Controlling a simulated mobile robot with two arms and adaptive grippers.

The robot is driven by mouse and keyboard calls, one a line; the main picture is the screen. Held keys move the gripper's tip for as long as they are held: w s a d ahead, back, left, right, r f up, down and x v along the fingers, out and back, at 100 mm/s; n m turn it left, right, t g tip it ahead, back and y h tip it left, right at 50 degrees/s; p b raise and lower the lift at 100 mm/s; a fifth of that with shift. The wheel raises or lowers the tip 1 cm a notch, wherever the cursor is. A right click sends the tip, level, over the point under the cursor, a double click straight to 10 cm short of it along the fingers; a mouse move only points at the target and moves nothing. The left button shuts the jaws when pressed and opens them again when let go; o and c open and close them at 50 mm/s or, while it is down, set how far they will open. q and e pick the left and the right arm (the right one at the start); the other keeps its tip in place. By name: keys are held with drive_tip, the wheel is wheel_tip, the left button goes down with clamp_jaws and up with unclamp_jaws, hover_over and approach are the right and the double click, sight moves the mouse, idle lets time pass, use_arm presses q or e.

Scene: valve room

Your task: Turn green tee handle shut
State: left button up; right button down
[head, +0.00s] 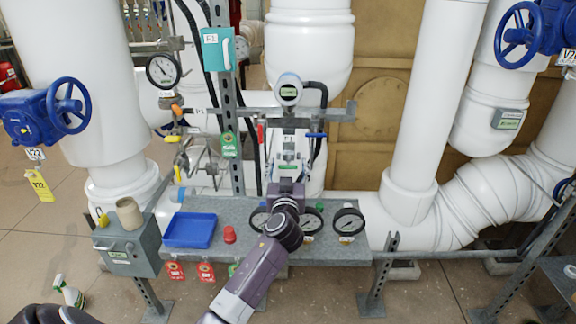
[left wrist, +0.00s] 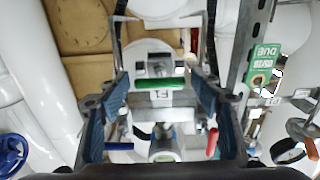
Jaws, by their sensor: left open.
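The green tee handle (left wrist: 158,83) lies crosswise in the left wrist view, in front of a pale fitting with a small tag below it. It sits between the two spread fingers of my left gripper (left wrist: 161,76), with a visible gap at each end. In the head view my left gripper (head: 287,172) is at the piping above the grey bench, and the handle there is small and partly hidden by it. I cannot tell how deep the handle lies between the fingers. My right gripper is not in view.
A red handle (left wrist: 212,143) and a blue handle (left wrist: 119,146) lie near the fingers in the wrist view. A round gauge (head: 289,89) stands above. The bench (head: 340,254) holds a blue tray (head: 190,230) and several gauges. A post (head: 229,120) rises left of my gripper.

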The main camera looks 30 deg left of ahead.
use_arm(q)
drive_tip(key=shift+c, duration=0.9)
drive_tip(key=c, duration=1)
